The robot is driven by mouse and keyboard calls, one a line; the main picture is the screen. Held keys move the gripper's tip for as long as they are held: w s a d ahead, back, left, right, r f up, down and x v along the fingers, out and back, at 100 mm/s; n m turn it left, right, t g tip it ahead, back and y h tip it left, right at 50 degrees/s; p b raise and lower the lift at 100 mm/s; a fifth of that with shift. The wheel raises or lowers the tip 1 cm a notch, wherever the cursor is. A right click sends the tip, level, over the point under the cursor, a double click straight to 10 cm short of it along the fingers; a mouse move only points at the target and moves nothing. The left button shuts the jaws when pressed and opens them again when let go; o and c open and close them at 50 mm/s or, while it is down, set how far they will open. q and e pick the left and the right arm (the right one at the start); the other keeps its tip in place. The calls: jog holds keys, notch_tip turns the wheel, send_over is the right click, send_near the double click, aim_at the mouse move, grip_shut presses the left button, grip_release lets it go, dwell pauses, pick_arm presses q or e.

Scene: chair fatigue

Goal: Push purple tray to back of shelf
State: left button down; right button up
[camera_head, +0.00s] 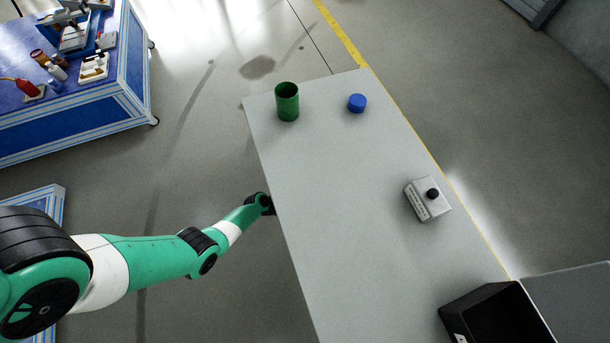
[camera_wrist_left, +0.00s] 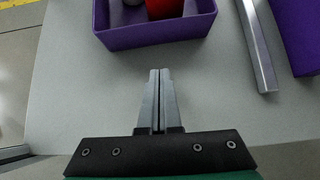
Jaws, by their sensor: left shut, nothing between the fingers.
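The purple tray (camera_wrist_left: 155,36) is in the left wrist view at the top, ahead of my gripper, on a light grey surface. In the head view my left arm reaches to the left edge of the grey top, where my gripper is hidden, and the tray does not show. My right gripper is in neither view.
A metal bar (camera_wrist_left: 257,50) and another purple item (camera_wrist_left: 300,35) lie right of the tray. On the grey top (camera_head: 330,200) stand a green cup (camera_head: 288,103), a blue cylinder (camera_head: 357,103) and a grey box with a black knob (camera_head: 424,203). A black bin (camera_head: 490,315) is at lower right.

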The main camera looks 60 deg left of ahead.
pick_arm(q)
jog(key=p+v, duration=0.5)
jog(key=v, duration=0.4)
jog(key=shift+r+p, duration=0.25)
jog(key=shift+p, duration=0.05)
jog(key=shift+s, duration=0.1)
